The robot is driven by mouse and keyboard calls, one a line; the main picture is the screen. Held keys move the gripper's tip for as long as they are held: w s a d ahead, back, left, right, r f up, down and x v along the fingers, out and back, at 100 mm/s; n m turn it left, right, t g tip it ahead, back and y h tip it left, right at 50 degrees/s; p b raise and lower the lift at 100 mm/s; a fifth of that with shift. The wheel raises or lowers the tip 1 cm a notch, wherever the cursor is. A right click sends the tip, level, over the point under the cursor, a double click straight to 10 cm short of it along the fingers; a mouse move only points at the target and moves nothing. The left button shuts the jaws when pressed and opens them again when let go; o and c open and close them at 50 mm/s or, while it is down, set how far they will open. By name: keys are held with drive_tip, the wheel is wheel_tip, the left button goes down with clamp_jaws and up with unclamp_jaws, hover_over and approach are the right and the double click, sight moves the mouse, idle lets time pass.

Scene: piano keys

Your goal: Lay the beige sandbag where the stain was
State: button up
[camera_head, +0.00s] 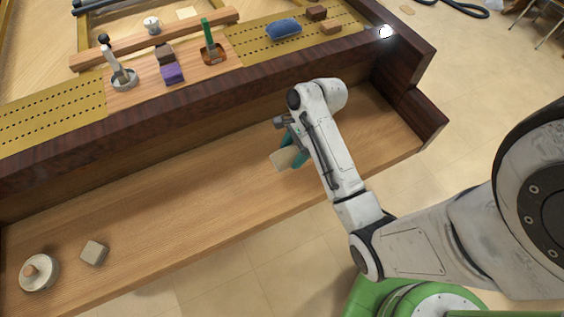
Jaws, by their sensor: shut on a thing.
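My gripper (288,155), with teal fingers, is shut on a pale beige piece that looks like the beige sandbag (283,160). It is over the long wooden keybed shelf (200,190), right of its middle. My arm hides part of the gripper and the sandbag. I cannot tell whether the sandbag touches the shelf. No stain shows on the visible wood.
A small beige block (94,253) and a round pale dish with a knob (39,272) lie at the shelf's left end. A dark wooden rail (190,112) stands behind the shelf. Tools, a purple block (172,73) and a blue piece (284,29) lie beyond it. The shelf's middle is clear.

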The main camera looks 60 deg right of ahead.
sight(283, 156)
drive_tip(key=w+f, duration=0.2)
drive_tip(key=f, duration=0.1)
drive_tip(key=shift+w+a+f, duration=0.15)
drive_tip(key=shift+w+a, duration=0.2)
drive_tip(key=shift+w+f, duration=0.2)
drive_tip(key=shift+f, duration=1.6)
drive_tip(key=o, duration=1.3)
drive_tip(key=shift+a, duration=0.1)
